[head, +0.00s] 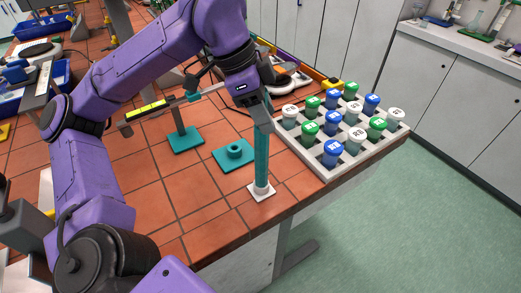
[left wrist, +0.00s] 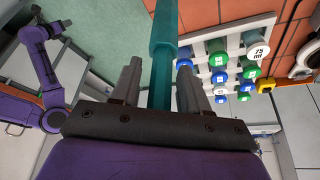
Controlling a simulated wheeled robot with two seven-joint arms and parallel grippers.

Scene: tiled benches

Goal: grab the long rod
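The long rod is teal. In the head view the long rod (head: 261,160) stands upright on a small white base plate (head: 261,191) near the bench's front edge. My left gripper (head: 262,122) points down over its upper part. In the left wrist view the rod (left wrist: 163,45) runs between the two fingers of my left gripper (left wrist: 159,75). The fingers stand apart on either side of it, with a narrow gap showing at least on the left side. The rod's top is hidden by the gripper. My right gripper cannot be made out in either view.
A pale rack (head: 316,163) of bottles with blue, green and white caps stands close to the right of the rod. A teal base with a round socket (head: 235,152) and another teal stand (head: 186,139) are to the left. Bare tiles lie in front.

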